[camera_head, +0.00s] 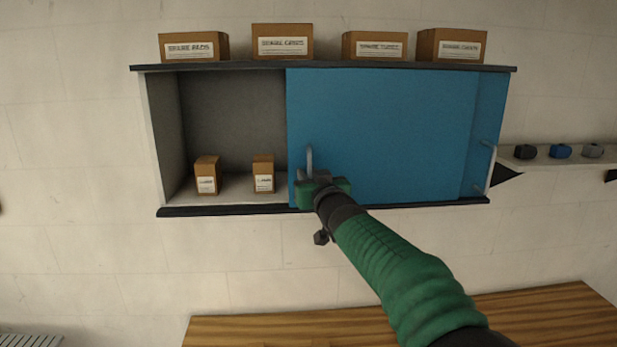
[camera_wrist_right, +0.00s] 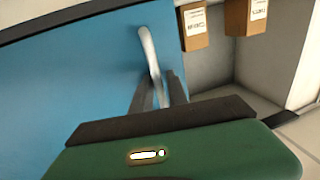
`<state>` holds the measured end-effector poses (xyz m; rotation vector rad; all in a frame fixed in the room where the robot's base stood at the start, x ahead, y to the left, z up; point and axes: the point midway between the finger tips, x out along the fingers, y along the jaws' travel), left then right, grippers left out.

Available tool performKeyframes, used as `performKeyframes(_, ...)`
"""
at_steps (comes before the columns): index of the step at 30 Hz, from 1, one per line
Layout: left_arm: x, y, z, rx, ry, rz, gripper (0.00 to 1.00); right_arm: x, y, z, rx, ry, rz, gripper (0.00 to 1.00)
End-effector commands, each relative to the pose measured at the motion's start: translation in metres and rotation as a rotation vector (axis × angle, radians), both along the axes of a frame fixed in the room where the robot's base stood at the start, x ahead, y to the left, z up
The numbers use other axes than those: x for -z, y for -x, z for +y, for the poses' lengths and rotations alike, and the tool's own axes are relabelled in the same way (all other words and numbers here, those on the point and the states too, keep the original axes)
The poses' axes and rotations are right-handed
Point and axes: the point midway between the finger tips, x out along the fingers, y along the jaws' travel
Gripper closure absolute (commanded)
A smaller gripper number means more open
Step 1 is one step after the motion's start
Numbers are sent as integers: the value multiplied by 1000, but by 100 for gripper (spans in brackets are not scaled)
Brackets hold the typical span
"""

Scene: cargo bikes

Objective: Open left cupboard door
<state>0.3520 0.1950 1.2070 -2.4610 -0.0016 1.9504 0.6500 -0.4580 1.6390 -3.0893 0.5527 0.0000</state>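The wall cupboard has blue sliding doors. The left door (camera_head: 385,125) stands slid to the right, in front of most of the right door (camera_head: 485,130), and the cupboard's left part is open. The left door's metal handle (camera_head: 309,158) is near its left edge; it also shows in the wrist view (camera_wrist_right: 149,50). My right gripper (camera_head: 312,178) is at the handle's lower part. In the wrist view its dark fingers (camera_wrist_right: 160,90) close around the handle, one on each side. My left gripper is not in view.
Two small boxes (camera_head: 206,175) (camera_head: 264,173) stand inside the open part. Several cardboard boxes (camera_head: 283,42) stand on the cupboard top. The right door's handle (camera_head: 491,168) is at the far right. A side shelf (camera_head: 540,163) holds small items. A wooden tabletop (camera_head: 270,330) lies below.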

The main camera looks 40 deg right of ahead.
Motion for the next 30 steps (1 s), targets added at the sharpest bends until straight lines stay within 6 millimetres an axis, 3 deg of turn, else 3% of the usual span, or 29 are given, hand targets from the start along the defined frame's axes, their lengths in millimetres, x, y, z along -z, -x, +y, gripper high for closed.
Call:
performKeyframes(7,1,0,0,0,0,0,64,1,1,0,0,0,0,80)
performKeyframes(11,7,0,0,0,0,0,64,1,16,5,0,1,-2,80)
performKeyframes(25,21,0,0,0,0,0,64,1,131,49,-3,1,-2,80)
performKeyframes(27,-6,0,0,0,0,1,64,-8,133,49,-5,-5,7,80)
performKeyframes(30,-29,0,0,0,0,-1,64,-9,136,52,-13,-5,10,80)
